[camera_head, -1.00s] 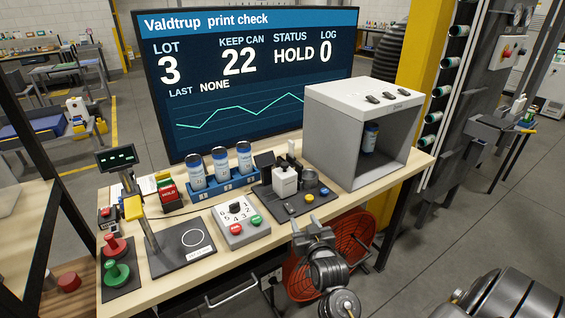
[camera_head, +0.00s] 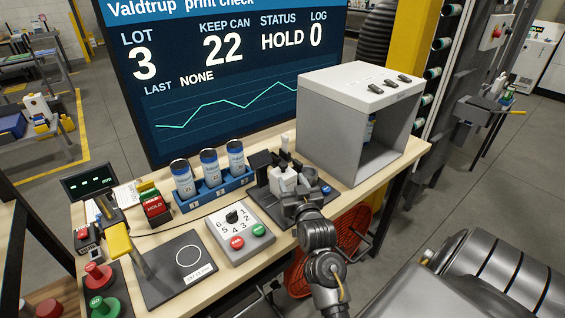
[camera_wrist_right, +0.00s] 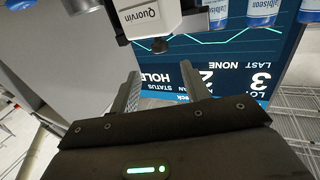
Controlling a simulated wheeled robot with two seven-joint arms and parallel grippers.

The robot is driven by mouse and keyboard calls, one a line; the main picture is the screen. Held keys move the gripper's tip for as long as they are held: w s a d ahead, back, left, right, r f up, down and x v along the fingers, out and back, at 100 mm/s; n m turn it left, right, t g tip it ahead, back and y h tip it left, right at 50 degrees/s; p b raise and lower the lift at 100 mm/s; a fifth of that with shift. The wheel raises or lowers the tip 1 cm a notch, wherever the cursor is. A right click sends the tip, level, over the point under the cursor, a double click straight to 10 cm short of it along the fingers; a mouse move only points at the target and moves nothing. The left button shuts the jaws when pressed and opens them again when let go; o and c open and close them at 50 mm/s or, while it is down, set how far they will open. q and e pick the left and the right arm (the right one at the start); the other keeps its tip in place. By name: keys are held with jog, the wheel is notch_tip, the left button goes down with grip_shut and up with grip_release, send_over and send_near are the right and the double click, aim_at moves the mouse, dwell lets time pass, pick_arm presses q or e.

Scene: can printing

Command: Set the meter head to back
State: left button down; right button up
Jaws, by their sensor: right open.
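A white unit (camera_head: 286,180) stands on a dark base plate (camera_head: 262,204) on the bench, with an upright dark-topped post behind it. I take it for the meter head. In the right wrist view a white block marked Quorvin (camera_wrist_right: 150,14) hangs at the top with a dark knob under it. My right gripper (camera_head: 292,203) is in front of the white unit and partly covers it. In the wrist view its two fingers (camera_wrist_right: 160,92) are apart with nothing between them; the block lies beyond them. Contact cannot be told. My left gripper is out of view.
A blue rack (camera_head: 217,194) with three cans stands left of the unit. A grey open-fronted box (camera_head: 318,130) stands to the right. A button panel with a dial (camera_head: 238,231) and a dark plate with a circle (camera_head: 178,270) are at the front left.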

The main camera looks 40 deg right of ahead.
aim_at(284, 165)
jog(key=p+x, duration=0.2)
jog(key=x, duration=0.6)
jog(key=shift+w, duration=0.4)
jog(key=shift+w+d, duration=0.2)
jog(key=shift+w, duration=0.15)
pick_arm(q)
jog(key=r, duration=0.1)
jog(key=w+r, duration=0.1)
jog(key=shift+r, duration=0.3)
pick_arm(e)
jog(key=shift+f, duration=0.1)
jog(key=shift+c, duration=1.2)
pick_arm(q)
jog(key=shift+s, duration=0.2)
pick_arm(e)
grip_shut()
